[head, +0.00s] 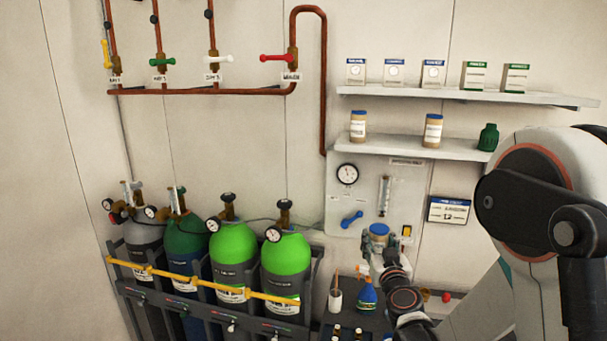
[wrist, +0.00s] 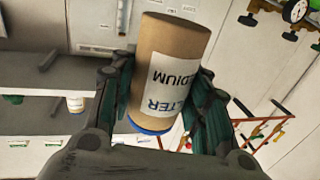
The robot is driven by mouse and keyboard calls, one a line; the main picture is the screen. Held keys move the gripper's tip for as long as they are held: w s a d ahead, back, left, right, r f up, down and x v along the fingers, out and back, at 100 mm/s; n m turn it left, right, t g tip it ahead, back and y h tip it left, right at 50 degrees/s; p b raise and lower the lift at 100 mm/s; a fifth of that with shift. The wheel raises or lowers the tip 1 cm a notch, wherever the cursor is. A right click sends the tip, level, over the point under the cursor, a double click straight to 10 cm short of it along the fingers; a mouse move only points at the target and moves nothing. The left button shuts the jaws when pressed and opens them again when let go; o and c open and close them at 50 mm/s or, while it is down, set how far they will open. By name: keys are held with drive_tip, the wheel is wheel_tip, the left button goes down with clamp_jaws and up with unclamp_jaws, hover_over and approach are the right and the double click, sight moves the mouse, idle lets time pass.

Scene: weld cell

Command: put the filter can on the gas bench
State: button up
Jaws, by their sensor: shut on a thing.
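My gripper (wrist: 163,92) is shut on the filter can (wrist: 172,62), a brown cylinder with a white label and blue lid. One dark finger lies on each side of it in the wrist view, where the can appears upside down. In the head view the can (head: 379,238) looks upright, in front of the grey wall panel and above the bench; the gripper (head: 386,256) partly hides it. The gas bench, by its look the dark surface (head: 350,321) below, is partly hidden by my arm.
A blue spray bottle (head: 367,294) and a white cup (head: 335,300) stand on the bench, with small bottles in front. Gas cylinders (head: 232,263) stand in a rack at left. Two similar cans (head: 358,127) and a green bottle (head: 488,137) stand on the lower shelf (head: 400,148).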

wheel_tip(320, 180, down, 23)
drive_tip(key=b, duration=2.1)
drive_tip(key=shift+b, duration=0.4)
drive_tip(key=shift+f, duration=0.1)
